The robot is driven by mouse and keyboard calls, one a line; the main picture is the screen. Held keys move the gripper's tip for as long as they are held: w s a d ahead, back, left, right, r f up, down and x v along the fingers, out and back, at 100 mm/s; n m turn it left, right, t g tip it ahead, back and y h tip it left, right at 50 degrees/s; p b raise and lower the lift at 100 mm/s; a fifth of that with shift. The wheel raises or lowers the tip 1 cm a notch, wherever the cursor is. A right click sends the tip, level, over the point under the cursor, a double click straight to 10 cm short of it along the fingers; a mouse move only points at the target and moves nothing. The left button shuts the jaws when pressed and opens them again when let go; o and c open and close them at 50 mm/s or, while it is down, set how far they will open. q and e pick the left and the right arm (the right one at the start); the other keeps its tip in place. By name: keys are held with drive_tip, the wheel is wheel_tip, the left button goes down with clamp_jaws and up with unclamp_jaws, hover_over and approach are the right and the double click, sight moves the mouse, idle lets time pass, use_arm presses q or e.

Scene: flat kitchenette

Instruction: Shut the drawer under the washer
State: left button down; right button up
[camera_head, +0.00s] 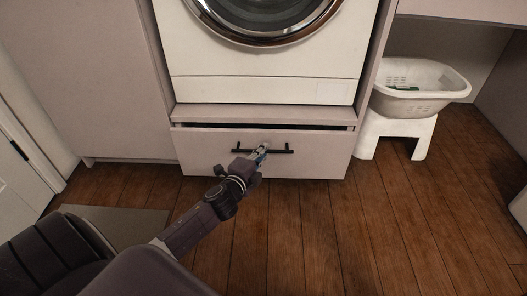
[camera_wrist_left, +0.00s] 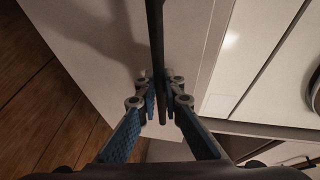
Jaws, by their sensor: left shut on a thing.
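The drawer (camera_head: 310,165) under the white washer (camera_head: 262,60) stands a little open, with a dark gap along its top edge. A black bar handle (camera_head: 280,151) runs across its front. The drawer front also shows in the left wrist view (camera_wrist_left: 90,50). The inside of the drawer is hidden. My right gripper is not in view.
A white stool (camera_head: 398,128) holding a white laundry basket (camera_head: 425,102) stands right of the drawer. A grey mat (camera_head: 130,225) lies on the wooden floor at the left. A plain cabinet panel (camera_head: 95,80) is left of the washer. The floor before the drawer's right side is clear.

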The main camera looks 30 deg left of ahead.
use_arm(q)
drive_tip(key=w+a, duration=0.2)
drive_tip(key=w, duration=0.1)
drive_tip(key=shift+w+a+r+p, duration=0.1)
drive_tip(key=shift+w+a+p, duration=0.05)
drive_tip(key=shift+w+p, duration=0.15)
drive_tip(key=c, duration=2.3)
unclamp_jaws()
drive_tip(key=shift+w, duration=0.1)
